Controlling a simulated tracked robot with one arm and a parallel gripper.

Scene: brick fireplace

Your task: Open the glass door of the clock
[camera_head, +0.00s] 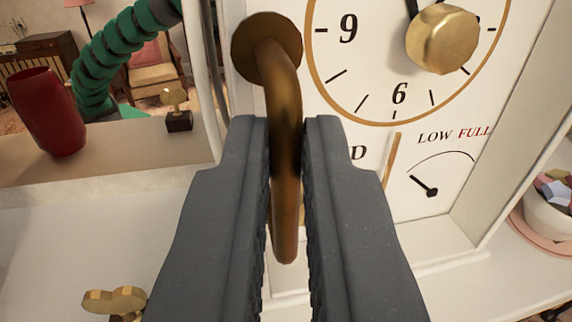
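The clock (421,205) has a white face with black numerals, a brown ring and a small LOW/FULL dial. A curved brass handle (286,100) hangs from a round brass mount at the left of the face. My gripper (286,125) has its two dark grey fingers on either side of the handle, closed in on its hanging part. The handle's lower end shows between the fingers. I cannot make out the glass itself. The fingers hide part of the clock's lower left.
A brass knob (442,40) sticks out at the dial's middle. A small brass key-like piece (115,300) is at the lower left. A red vase (46,112) stands at the left. A bowl of coloured stones (550,205) is at the right edge. White ledge lies below the clock.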

